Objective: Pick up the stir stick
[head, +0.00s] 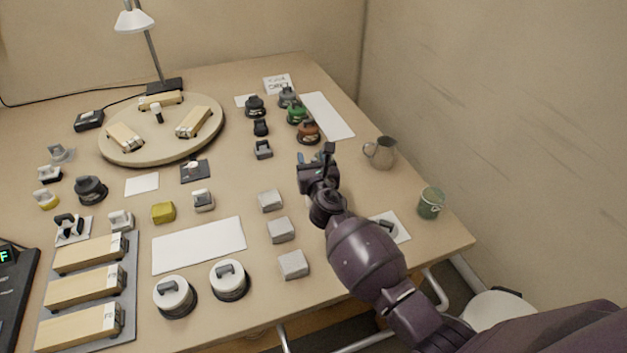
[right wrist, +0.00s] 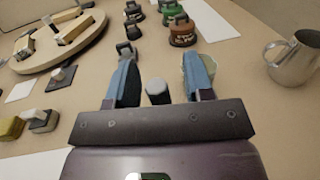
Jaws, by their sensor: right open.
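My right gripper (head: 316,158) is open above the bench, right of the middle. In the right wrist view its two blue fingers (right wrist: 160,80) stand apart. A short grey round-ended piece (right wrist: 157,92) shows between them, with no finger visibly touching it. I cannot tell whether this is the stir stick. A pale greenish rounded thing shows partly behind the right finger. In the head view my gripper and forearm hide the bench beneath them. A small dark piece (head: 386,223) lies on a white card beside my forearm, partly hidden. My left gripper is not in view.
A metal pitcher (head: 381,153) and a green lidded jar (head: 431,203) stand right of my arm, near the bench edge. Several dark, green and brown knobbed pieces (head: 297,114) stand beyond the gripper. Grey blocks (head: 281,230) lie to its left. A round wooden board (head: 203,103) is at back left.

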